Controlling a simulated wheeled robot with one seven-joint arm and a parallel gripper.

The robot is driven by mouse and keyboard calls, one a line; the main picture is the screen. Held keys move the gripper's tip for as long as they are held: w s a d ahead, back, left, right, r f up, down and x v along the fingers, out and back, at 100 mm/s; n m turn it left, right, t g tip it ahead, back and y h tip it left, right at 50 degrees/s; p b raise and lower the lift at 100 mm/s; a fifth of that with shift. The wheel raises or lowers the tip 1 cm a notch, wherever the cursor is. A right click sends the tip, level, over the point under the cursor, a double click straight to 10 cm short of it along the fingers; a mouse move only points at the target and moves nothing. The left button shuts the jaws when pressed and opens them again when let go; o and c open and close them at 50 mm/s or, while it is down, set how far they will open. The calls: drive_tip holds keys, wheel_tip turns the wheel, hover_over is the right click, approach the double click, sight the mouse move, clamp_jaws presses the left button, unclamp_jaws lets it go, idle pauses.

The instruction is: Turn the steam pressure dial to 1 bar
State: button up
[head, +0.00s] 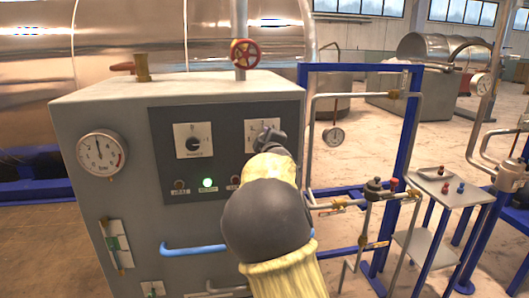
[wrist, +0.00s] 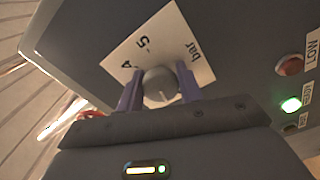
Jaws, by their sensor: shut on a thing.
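The steam pressure dial has a white square plate (wrist: 168,38) with "bar" and partly visible numbers, tilted in the wrist view. Its round grey knob (wrist: 159,84) sits between the two purple-grey fingers of my gripper (wrist: 160,90), which is shut on it. In the head view my gripper (head: 268,137) is at the right-hand dial plate (head: 251,133) on the dark panel. I cannot read the knob's setting.
A second dial (head: 193,140) is left of my gripper. A lit green lamp (head: 208,182) and a red lamp (wrist: 289,65) are below the dials. A pressure gauge (head: 101,154) is on the left, a blue handle (head: 192,249) below, and a red valve wheel (head: 245,53) above.

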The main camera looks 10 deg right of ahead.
drive_tip(key=n+b, duration=0.4)
drive_tip(key=shift+n, duration=0.3)
idle(0.4)
drive_tip(key=o, duration=0.9)
drive_tip(key=shift+s+b, duration=0.1)
drive_tip(key=shift+b, duration=0.2)
drive_tip(key=shift+s+b, duration=8.6)
